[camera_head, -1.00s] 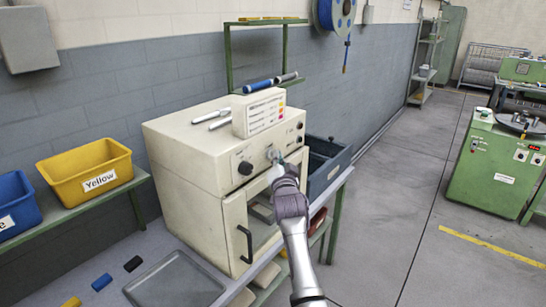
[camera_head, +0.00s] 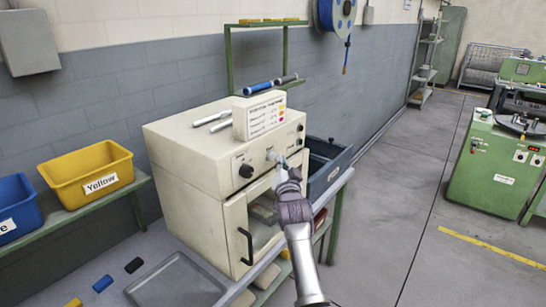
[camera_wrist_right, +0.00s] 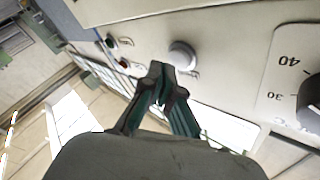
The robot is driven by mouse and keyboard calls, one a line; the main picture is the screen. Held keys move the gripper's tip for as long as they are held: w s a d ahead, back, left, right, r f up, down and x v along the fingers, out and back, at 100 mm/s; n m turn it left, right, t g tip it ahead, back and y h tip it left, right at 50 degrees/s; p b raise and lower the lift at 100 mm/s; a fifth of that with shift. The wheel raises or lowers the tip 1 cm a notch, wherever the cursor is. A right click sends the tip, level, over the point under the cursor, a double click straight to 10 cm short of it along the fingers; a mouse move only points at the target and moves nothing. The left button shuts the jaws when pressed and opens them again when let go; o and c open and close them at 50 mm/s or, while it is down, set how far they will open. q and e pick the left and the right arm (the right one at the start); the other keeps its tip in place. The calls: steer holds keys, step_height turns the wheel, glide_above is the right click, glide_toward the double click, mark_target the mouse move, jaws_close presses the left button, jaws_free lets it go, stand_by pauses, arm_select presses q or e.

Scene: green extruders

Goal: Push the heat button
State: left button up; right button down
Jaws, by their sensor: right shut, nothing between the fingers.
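The white oven (camera_head: 190,160) stands on a bench, with its knobs and buttons on the upper front panel. In the right wrist view, a round silver button (camera_wrist_right: 182,55) sits on the panel just beyond the fingertips; a small gap seems to lie between them. A dial marked 30 and 40 (camera_wrist_right: 308,100) is at the right edge, and small dark and red controls (camera_wrist_right: 125,41) are at the upper left. My right gripper (camera_wrist_right: 163,75) is shut and empty; in the head view it (camera_head: 280,160) is in front of the panel and hides part of it. My left gripper is not in view.
The oven door (camera_head: 245,228) with its dark handle is below the panel. A label box (camera_head: 258,115) and metal rods lie on top of the oven. A blue-grey drawer bin (camera_head: 328,165) stands close on its right. Yellow and blue bins are at the left.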

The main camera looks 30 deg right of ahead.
steer(key=s+p, duration=0.1)
steer(key=s+d+p, duration=0.1)
steer(key=s, duration=0.1)
steer(key=s+d+p, duration=0.1)
steer(key=s, duration=0.1)
steer(key=shift+r, duration=0.1)
stand_by(0.5)
